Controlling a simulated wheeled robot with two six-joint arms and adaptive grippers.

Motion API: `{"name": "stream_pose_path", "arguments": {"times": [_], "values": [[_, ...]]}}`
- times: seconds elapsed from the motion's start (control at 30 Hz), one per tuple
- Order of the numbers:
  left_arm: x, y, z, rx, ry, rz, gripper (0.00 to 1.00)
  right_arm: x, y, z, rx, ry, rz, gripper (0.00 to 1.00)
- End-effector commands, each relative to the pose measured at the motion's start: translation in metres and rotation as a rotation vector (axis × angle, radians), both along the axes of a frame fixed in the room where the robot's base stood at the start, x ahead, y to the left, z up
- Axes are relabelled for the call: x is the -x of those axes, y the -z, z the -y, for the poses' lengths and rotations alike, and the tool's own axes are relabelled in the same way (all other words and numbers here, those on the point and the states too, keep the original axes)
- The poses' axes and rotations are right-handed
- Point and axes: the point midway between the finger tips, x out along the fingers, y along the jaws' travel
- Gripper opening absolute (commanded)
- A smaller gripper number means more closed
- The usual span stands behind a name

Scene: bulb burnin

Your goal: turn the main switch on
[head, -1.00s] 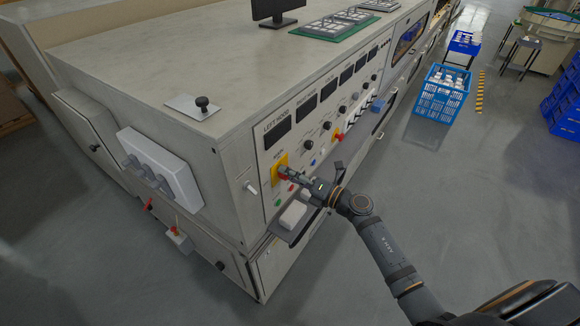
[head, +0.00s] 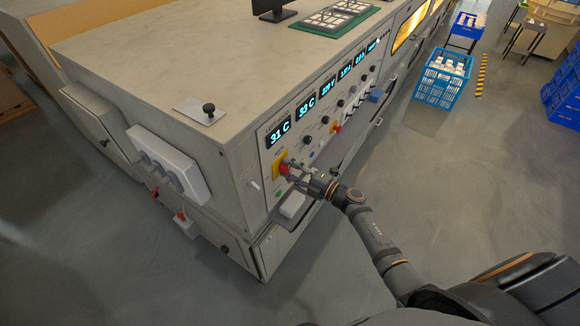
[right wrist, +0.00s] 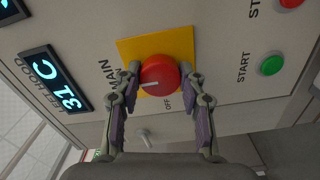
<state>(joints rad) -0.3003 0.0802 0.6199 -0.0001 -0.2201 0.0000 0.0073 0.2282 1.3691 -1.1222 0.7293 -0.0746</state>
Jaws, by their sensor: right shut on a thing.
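The main switch is a red round knob (right wrist: 160,75) on a yellow plate (right wrist: 187,42) in the right wrist view, with "MAIN" and "OFF" lettering beside it. In the head view the yellow plate (head: 278,163) sits at the near left end of the control panel. My right gripper (head: 288,168) reaches it from the right. In the right wrist view the right gripper's fingers (right wrist: 160,78) are shut on the red knob, one on each side. The displays on the panel are lit, the first reading 31 C (head: 279,134). My left gripper is not in view.
A green START button (right wrist: 271,65) and another red button (right wrist: 290,2) are near the switch. A white block (head: 292,205) lies on the ledge below the panel. A blue crate (head: 442,82) stands on the floor at the back right.

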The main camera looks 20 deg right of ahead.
Motion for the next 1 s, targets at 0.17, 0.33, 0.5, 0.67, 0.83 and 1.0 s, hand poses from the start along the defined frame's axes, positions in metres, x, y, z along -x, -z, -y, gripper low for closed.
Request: {"name": "stream_pose_path", "arguments": {"times": [0.17,0.33,0.5,0.67,0.83,1.0], "values": [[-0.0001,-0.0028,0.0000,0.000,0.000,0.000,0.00,-0.0003,-0.0004,0.0002,-0.020,0.000,-0.015,0.09],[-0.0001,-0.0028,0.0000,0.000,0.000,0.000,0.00,-0.0002,0.0002,0.0002,-0.024,0.000,-0.019,0.09],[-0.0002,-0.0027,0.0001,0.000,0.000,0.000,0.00,-0.0001,0.0002,0.0001,-0.024,0.001,-0.019,0.09],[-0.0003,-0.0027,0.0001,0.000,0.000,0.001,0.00,-0.0001,0.0003,0.0001,-0.024,0.000,-0.018,0.52],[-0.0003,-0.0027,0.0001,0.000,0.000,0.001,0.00,0.0000,0.0003,0.0000,-0.023,0.000,-0.018,0.63],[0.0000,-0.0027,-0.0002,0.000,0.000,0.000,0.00,0.0000,0.0002,0.0001,-0.022,0.000,-0.017,0.63]]}}
